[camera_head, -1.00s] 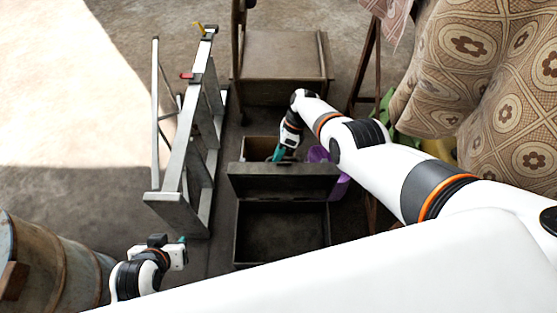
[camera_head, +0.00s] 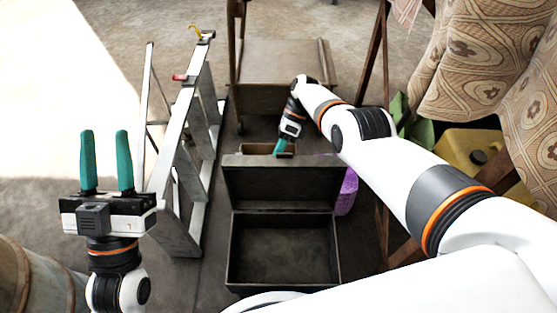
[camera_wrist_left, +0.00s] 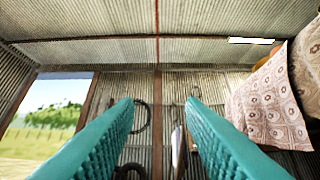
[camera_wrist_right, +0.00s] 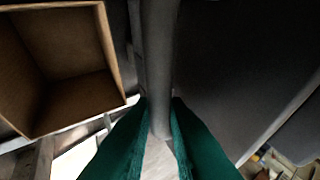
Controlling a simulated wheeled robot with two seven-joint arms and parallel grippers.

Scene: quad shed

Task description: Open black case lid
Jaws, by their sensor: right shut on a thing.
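The black case (camera_head: 283,283) stands open on the floor in the head view, its inside empty. Its lid (camera_head: 285,188) is raised to about upright at the far side. My right gripper (camera_head: 280,147) is at the lid's top edge. In the right wrist view its teal fingers (camera_wrist_right: 158,125) are shut on the dark rim of the lid (camera_wrist_right: 160,60). My left gripper (camera_head: 105,160) is raised at the left, open and empty, fingers pointing up.
A metal stepladder (camera_head: 185,150) stands left of the case. A cardboard box (camera_wrist_right: 65,70) is behind the lid, and a purple object (camera_head: 347,190) is right of it. A trolley (camera_head: 285,75) is farther back. A barrel (camera_head: 35,280) is at lower left. A yellow canister (camera_head: 470,160) is at right.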

